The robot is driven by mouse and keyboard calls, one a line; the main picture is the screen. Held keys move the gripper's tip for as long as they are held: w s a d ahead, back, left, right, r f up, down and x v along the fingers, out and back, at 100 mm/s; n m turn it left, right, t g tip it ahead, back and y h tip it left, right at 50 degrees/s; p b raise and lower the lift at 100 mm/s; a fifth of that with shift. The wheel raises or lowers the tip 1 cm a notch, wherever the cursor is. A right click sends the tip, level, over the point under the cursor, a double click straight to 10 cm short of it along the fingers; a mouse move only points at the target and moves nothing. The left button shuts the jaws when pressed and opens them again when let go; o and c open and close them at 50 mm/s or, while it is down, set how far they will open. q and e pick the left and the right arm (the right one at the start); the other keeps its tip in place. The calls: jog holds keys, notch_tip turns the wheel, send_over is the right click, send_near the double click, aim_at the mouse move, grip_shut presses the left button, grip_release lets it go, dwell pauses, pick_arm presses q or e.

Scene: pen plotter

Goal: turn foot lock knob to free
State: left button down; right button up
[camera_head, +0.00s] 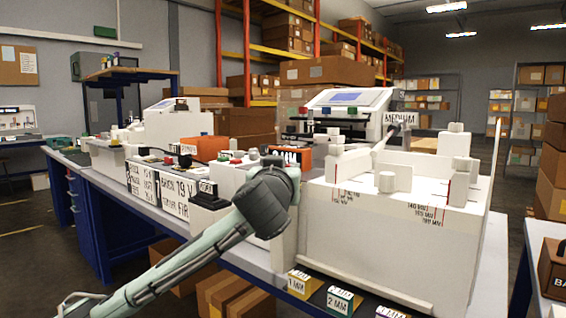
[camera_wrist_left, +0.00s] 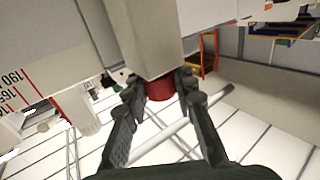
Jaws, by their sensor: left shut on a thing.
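A red cylindrical knob (camera_wrist_left: 160,88) shows in the left wrist view, below the end of a pale square block (camera_wrist_left: 147,40). I cannot read any lock marking on it or tell its turn position. My left gripper (camera_wrist_left: 160,90) has its two dark fingers on either side of the red knob, shut on it. In the head view my left arm comes in from the lower left and its grey wrist ends against the white plotter housing (camera_head: 385,235). The fingertips and the red knob are hidden there. My right gripper is not in view.
Blocks labelled 1 MM (camera_head: 298,284) and 2 MM (camera_head: 343,300) sit along the bench's front edge. Several labelled boxes and an orange block (camera_head: 205,148) crowd the bench at left. A machine marked MEDIUM (camera_head: 398,119) stands behind. A pale rod (camera_wrist_left: 160,142) crosses below the fingers.

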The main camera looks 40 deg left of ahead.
pick_arm(q)
jog(key=shift+n+g+y, duration=0.5)
jog(key=shift+n+y, duration=0.1)
jog(key=shift+y, duration=0.2)
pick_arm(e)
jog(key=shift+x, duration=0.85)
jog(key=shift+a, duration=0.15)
pick_arm(q)
jog(key=c, duration=1.2)
grip_release()
jog(key=v, duration=0.7)
jog(key=shift+s, duration=0.2)
jog(key=shift+d, duration=0.15)
